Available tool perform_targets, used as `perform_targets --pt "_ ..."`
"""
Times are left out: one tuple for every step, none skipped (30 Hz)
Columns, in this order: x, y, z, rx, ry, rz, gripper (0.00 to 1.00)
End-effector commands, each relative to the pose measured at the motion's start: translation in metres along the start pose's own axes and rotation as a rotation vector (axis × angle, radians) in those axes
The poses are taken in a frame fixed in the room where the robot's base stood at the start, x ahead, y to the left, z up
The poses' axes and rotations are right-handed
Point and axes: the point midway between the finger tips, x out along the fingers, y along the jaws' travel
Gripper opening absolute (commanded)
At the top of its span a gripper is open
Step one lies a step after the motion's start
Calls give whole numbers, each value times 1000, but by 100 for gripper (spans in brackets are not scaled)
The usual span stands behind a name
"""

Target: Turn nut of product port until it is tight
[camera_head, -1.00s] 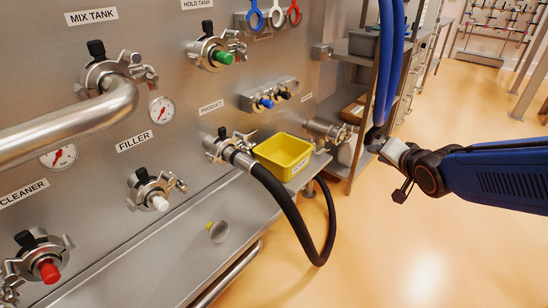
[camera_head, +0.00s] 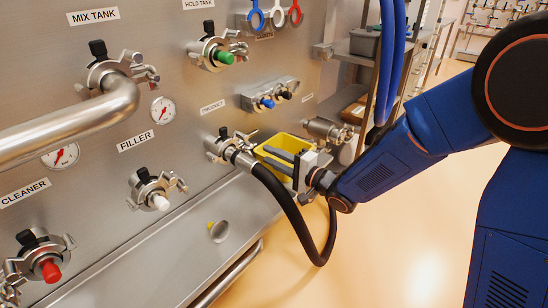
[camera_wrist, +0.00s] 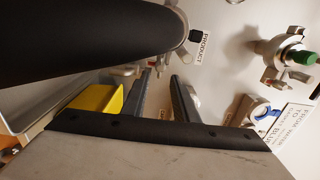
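The product port (camera_head: 220,147) is a steel clamp fitting with a black knob, on the panel below the PRODUCT label. Its wing-shaped nut (camera_head: 247,135) sticks out at the right of the clamp. A black hose (camera_head: 280,195) is coupled to the port and loops down. My gripper (camera_head: 267,156) is just right of the port, over the yellow bin, fingers pointing toward the panel. In the wrist view my gripper (camera_wrist: 162,80) has two parallel fingers apart with nothing between them. The hose (camera_wrist: 90,45) fills the upper left there, and the nut cannot be made out clearly.
The yellow bin (camera_head: 262,152) sits on the ledge beneath my gripper. A steel cylinder fitting (camera_head: 328,130) is to the right. Blue hoses (camera_head: 390,60) hang near my arm.

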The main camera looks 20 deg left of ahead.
Motion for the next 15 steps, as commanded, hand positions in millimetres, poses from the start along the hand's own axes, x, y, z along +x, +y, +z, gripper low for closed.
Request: perform_targets --pt "4 0 0 0 -1 -1 27" --pt "6 0 0 0 -1 -1 27" --pt "10 0 0 -1 -1 -1 27" --pt "13 0 1 -1 -1 -1 27" --pt "16 0 1 -1 -1 0 27" --pt "21 0 0 -2 -1 0 27" --pt "25 0 0 -2 -1 1 27" --pt "29 0 0 -1 0 1 27" --pt "34 0 0 -1 0 1 27" --pt "38 0 0 -2 0 0 27" --pt "42 0 0 -2 0 -1 27" --pt "47 0 0 -2 0 0 27" --pt "51 0 0 -2 0 1 27" --pt "54 0 0 -2 0 1 27" --pt "59 0 0 -2 0 1 27"
